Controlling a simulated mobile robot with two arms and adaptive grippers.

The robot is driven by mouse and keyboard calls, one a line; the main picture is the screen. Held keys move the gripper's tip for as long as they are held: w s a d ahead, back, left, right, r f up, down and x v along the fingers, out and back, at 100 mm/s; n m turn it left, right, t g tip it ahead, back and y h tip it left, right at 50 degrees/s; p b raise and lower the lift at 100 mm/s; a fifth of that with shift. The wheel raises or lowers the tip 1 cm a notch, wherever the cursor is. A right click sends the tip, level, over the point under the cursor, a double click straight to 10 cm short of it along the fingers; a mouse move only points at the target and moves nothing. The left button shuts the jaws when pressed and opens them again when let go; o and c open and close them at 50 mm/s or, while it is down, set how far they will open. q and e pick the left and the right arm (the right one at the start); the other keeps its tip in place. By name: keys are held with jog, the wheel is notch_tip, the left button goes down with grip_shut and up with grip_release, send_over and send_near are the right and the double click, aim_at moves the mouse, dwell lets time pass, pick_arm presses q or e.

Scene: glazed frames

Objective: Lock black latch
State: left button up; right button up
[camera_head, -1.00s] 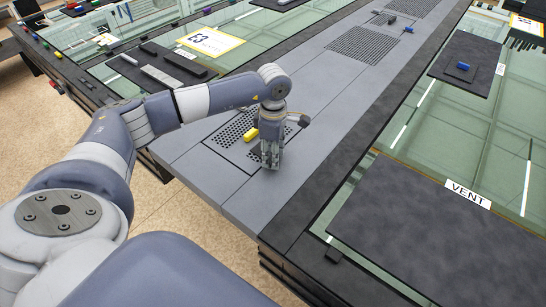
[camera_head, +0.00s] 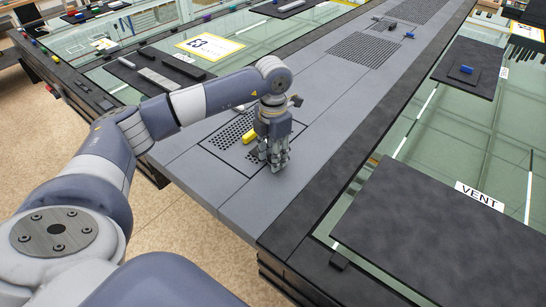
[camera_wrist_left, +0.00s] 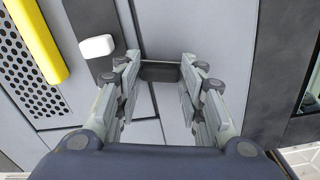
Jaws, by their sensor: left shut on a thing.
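My left gripper (camera_head: 273,165) points down at the near end of the grey middle strip in the head view. In the left wrist view its two fingers (camera_wrist_left: 160,80) stand on either side of a small dark piece, the black latch (camera_wrist_left: 160,72), and are shut on it. The latch lies on the grey panel at the fingertips. Its underside and any catch are hidden, and in the head view the gripper covers it. My right gripper is not in view.
A yellow handle (camera_head: 249,136) lies beside the gripper on a perforated plate (camera_head: 228,132). A white knob on a dark plate (camera_wrist_left: 97,46) is close to the left finger. A large dark panel (camera_head: 430,225) with a VENT label (camera_head: 479,196) lies at right.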

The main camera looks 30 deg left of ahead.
pick_arm(q)
jog(key=shift+n+b, duration=0.35)
jog(key=shift+n, duration=0.95)
jog(key=shift+w+n, duration=0.1)
jog(key=shift+n, duration=0.2)
jog(key=o, duration=1)
jog(key=shift+o, duration=0.2)
jog(key=shift+r, duration=0.1)
notch_tip(320, 180, up, 12)
